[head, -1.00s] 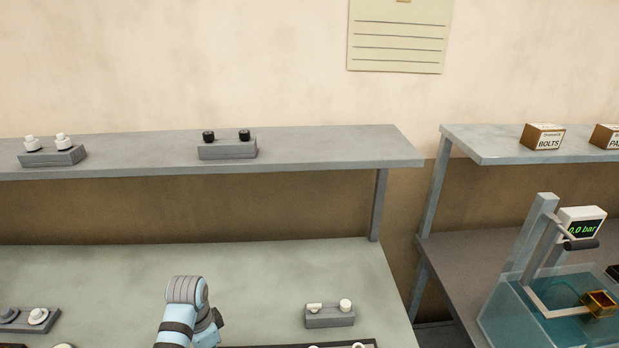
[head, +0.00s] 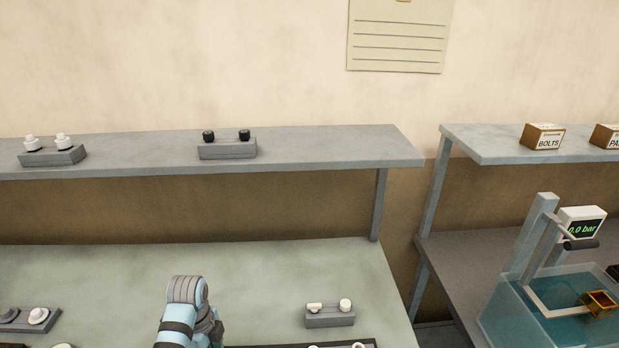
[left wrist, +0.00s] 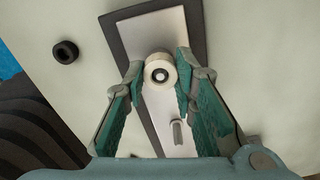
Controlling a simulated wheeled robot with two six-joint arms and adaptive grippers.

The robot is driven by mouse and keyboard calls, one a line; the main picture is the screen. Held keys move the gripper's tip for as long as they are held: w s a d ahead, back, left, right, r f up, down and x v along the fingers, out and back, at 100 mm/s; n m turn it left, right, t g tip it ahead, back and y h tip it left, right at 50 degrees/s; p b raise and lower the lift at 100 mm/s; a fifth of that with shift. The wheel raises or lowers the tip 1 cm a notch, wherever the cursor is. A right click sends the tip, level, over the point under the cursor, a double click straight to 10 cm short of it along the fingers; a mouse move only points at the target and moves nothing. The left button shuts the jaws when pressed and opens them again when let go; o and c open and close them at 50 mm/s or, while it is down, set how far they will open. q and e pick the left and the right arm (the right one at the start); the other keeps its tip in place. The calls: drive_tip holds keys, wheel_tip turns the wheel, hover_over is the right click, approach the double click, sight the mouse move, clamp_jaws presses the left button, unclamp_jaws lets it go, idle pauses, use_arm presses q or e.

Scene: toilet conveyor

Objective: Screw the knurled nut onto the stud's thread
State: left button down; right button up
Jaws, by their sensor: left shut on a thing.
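In the left wrist view, my left gripper (left wrist: 160,74) is shut on the knurled nut (left wrist: 152,60), a cream-coloured round piece with a dark bore. A small bright round end shows inside the bore; it may be the tip of the stud, but how far any thread is engaged cannot be told. The nut is over a pale plate (left wrist: 150,32) with a dark border. A short grey pin (left wrist: 177,133) stands on the plate between my fingers, apart from the nut. In the head view only my arm shows; the gripper is below the picture. My right gripper is not in view.
A black ring (left wrist: 66,52) lies on the bench left of the plate. In the head view, a grey block with white parts (head: 330,320) stands on the bench (head: 270,270) right of my arm. Another block (head: 14,322) is at left. A shelf (head: 320,143) runs behind.

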use_arm(q)
drive_tip(key=c, duration=1.6)
unclamp_jaws()
drive_tip(key=shift+c, duration=0.2)
drive_tip(key=shift+r, duration=1.5)
drive_tip(key=shift+o, duration=0.5)
drive_tip(key=o, duration=0.5)
drive_tip(key=shift+c, duration=0.2)
drive_tip(key=c, duration=0.5)
